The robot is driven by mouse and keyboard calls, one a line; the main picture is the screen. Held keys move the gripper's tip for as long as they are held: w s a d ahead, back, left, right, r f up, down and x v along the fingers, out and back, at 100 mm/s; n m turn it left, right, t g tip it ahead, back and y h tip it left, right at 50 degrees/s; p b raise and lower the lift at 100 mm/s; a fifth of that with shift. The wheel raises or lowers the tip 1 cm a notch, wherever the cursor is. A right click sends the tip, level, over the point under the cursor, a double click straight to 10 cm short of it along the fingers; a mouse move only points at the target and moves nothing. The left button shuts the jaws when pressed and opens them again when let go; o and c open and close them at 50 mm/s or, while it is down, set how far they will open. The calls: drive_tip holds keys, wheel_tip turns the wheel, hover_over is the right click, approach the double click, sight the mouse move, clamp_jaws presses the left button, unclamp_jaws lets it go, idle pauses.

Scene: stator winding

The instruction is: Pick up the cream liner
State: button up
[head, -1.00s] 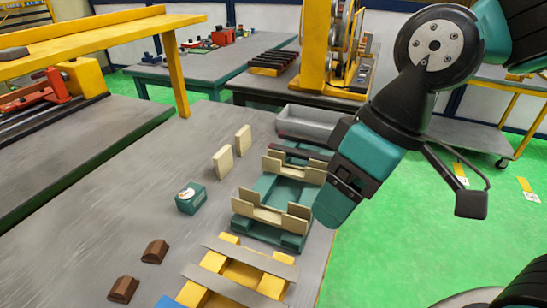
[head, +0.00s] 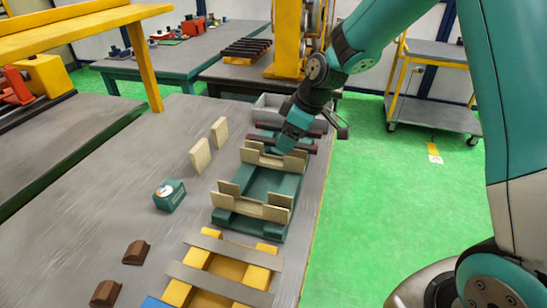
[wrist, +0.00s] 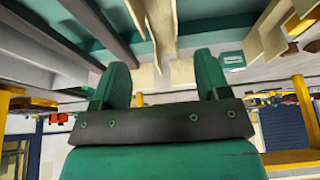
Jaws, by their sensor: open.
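Two cream liners stand upright and apart on the table in the head view, one farther back (head: 220,132) and one nearer (head: 200,155). Other cream pieces with raised ends sit across the green fixture, at its near end (head: 250,208) and toward its far end (head: 262,157). My gripper (head: 284,148) is over the far part of the fixture, close to the far cream piece; contact cannot be told. In the wrist view my gripper (wrist: 160,62) has its two green fingers spread, with cream pieces (wrist: 155,25) showing between and beyond them.
Dark bars (head: 310,148) lie across the far end of the fixture, with a grey bin (head: 268,108) behind. A small green box (head: 169,195), brown wedges (head: 136,252) and a yellow frame with grey bars (head: 222,290) stand nearer. The table's left middle is clear.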

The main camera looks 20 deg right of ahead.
sight(274, 163)
drive_tip(key=x, duration=0.4)
drive_tip(key=p+x, duration=0.1)
drive_tip(key=x, duration=0.2)
drive_tip(key=shift+s+f+p, duration=0.15)
drive_tip(key=shift+f+p, duration=0.15)
drive_tip(key=shift+f, duration=0.15)
drive_tip(key=shift+c, duration=0.2)
drive_tip(key=c, duration=0.8)
